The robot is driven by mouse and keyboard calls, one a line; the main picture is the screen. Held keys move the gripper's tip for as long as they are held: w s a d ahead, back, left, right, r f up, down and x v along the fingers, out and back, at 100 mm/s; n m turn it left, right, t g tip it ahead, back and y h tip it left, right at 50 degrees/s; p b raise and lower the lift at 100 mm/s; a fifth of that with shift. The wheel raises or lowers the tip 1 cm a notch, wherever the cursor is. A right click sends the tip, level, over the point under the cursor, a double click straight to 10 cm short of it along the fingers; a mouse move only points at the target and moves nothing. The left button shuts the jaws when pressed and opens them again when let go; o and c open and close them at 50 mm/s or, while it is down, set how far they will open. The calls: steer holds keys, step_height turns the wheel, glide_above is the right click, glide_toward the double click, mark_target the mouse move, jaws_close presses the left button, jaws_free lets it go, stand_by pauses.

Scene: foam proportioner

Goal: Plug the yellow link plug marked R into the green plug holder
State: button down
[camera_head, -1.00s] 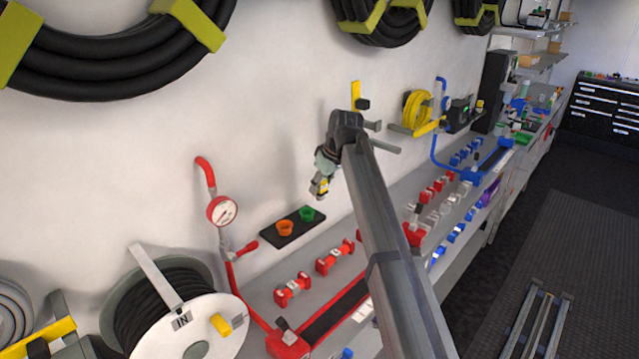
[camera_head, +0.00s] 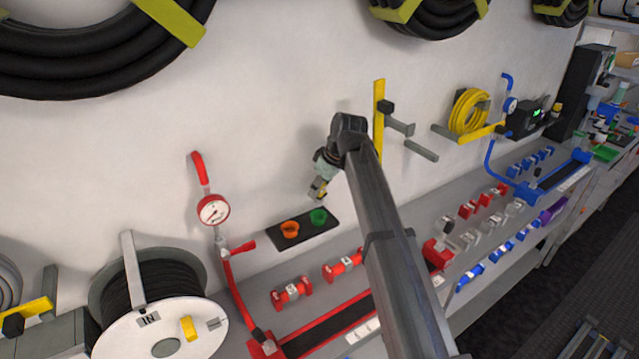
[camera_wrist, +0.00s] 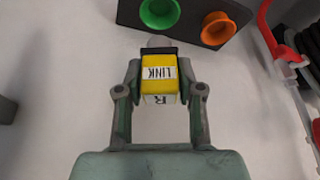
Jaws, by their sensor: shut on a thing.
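The yellow link plug (camera_wrist: 160,86) is between my gripper's fingers in the wrist view, with a white label reading LINK and the letter R on its near face. My gripper (camera_wrist: 160,88) is shut on it. In the head view my gripper (camera_head: 320,187) hangs near the wall, above and close to the black holder plate. The green plug holder (camera_head: 319,216) is a round cup on that plate; it also shows in the wrist view (camera_wrist: 160,12), beyond the plug's dark end and apart from it. The plug's far tip is partly hidden.
An orange holder (camera_head: 290,229) sits left of the green one on the black plate (camera_head: 275,240). A red pipe with a gauge (camera_head: 213,210) stands further left. Red fittings (camera_head: 292,293) lie on the grey shelf below. A hose reel (camera_head: 160,320) stands at lower left.

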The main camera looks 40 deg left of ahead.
mark_target(322, 197)
steer(key=shift+f, duration=0.1)
steer(key=shift+s+f, duration=0.15)
steer(key=shift+f, duration=0.25)
steer(key=shift+f+b, duration=1.15)
steer(key=shift+f, duration=1.2)
steer(key=shift+f+b, duration=0.3)
steer(key=shift+f, duration=0.3)
steer(key=c, duration=1)
jaws_free()
steer(key=shift+r, duration=0.1)
steer(key=p+v, duration=0.4)
steer(key=v, duration=0.7)
